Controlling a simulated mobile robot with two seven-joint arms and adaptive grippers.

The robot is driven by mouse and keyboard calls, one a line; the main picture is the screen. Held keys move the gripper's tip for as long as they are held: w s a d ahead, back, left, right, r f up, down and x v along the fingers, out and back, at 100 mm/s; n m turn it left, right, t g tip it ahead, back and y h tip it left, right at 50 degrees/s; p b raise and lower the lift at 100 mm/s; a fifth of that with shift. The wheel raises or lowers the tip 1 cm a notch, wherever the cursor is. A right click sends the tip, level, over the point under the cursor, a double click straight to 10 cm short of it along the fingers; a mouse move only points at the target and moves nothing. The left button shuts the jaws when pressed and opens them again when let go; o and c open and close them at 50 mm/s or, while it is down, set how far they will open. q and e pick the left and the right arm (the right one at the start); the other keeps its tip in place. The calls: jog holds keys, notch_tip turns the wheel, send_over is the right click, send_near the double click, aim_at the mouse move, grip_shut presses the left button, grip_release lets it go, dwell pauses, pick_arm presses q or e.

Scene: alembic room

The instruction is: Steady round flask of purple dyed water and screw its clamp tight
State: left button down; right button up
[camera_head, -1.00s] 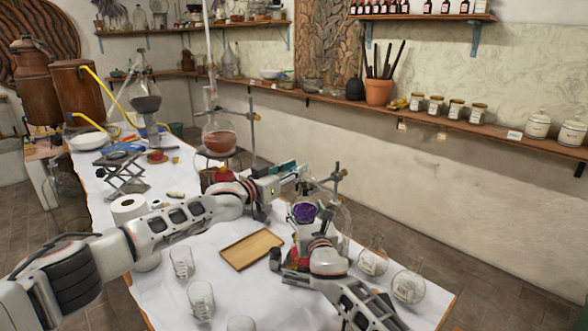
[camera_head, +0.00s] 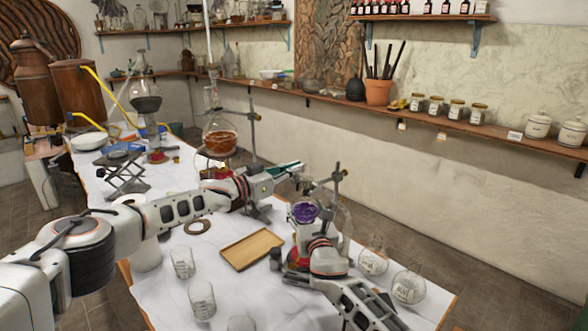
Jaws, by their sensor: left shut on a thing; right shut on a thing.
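The round flask of purple dyed water (camera_head: 305,213) stands at the right part of the white-covered table, in front of a metal stand with clamp bosses (camera_head: 338,178). My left gripper (camera_head: 292,172) reaches in from the left at the height of the flask's neck. It is shut at the clamp; its fingertips and the clamp screw are too small to make out.
A wooden tray (camera_head: 252,249) lies left of the flask. Glass beakers (camera_head: 202,300) stand at the front. Two clear flasks (camera_head: 373,262) stand close right of my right arm. A flask of orange-brown liquid (camera_head: 219,140) stands behind my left arm.

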pick_arm(q)
jog(key=shift+m+g+h, duration=0.3)
jog(key=shift+m+g, duration=0.2)
jog(key=c, duration=2.2)
grip_release()
jog(key=shift+o, duration=0.2)
jog(key=shift+s+a+f, duration=0.1)
jog(key=shift+s+a, duration=0.2)
jog(key=shift+a, duration=0.3)
jog(key=v, duration=1)
jog(key=shift+s+a, duration=0.25)
jog(key=shift+s, duration=0.05)
jog(key=shift+r, duration=0.25)
